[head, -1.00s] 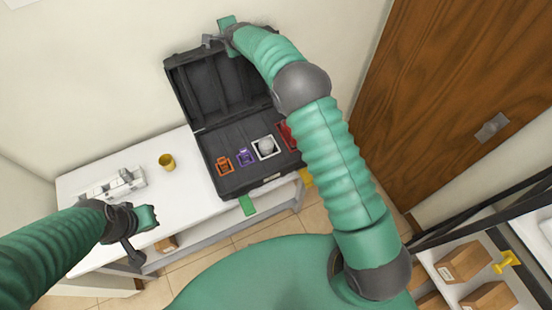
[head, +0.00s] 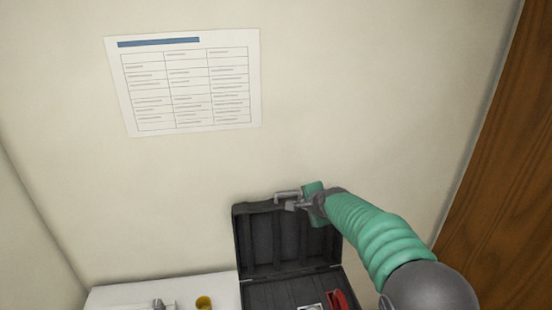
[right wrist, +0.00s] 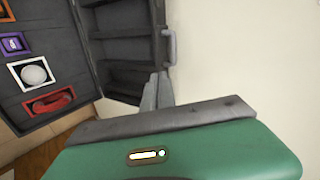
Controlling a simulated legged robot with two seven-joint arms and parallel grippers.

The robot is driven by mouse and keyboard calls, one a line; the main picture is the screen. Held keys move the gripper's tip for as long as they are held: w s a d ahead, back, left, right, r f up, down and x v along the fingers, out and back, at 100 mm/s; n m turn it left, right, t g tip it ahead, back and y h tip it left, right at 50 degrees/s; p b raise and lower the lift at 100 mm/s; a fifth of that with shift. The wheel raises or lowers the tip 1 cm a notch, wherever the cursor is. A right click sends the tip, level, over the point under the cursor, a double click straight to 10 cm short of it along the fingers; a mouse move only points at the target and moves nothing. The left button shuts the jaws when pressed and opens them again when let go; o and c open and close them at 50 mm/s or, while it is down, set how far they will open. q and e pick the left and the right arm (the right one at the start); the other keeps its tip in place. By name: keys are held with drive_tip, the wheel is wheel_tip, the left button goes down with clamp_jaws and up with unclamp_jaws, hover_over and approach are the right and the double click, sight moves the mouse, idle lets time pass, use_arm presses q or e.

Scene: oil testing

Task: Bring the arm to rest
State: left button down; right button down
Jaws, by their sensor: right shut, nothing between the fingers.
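My right arm reaches in from the right in the head view. Its gripper (head: 292,204) is at the top edge of the raised lid (head: 262,246) of a black case. In the right wrist view the two grey fingers (right wrist: 157,92) are shut with nothing between them, beside the lid (right wrist: 112,45) and close to its grey handle (right wrist: 169,48). I cannot tell whether they touch the lid. My left gripper is out of view.
The open case base (right wrist: 22,88) holds orange, purple and white frames and a red item (right wrist: 50,101). A white table (head: 225,288) bears a yellow cup (head: 204,302). A printed sheet (head: 190,85) hangs on the bare wall. A wooden door (head: 510,200) is at right.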

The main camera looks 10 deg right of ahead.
drive_tip(key=s+f+n+g+b, duration=0.1)
drive_tip(key=s+f+n, duration=0.4)
drive_tip(key=s, duration=0.7)
drive_tip(key=s+f+n+g+b, duration=0.2)
drive_tip(key=s+f+n+g, duration=0.2)
drive_tip(key=s+f, duration=0.5)
drive_tip(key=s+f+n+g+b, duration=0.2)
drive_tip(key=s+f+n, duration=0.4)
drive_tip(key=s, duration=1.1)
drive_tip(key=shift+s+f+n+g+h, duration=0.2)
drive_tip(key=shift+f+n+g+h, duration=0.15)
drive_tip(key=shift+f, duration=0.6)
drive_tip(key=shift+d, duration=0.1)
drive_tip(key=shift+a, duration=0.2)
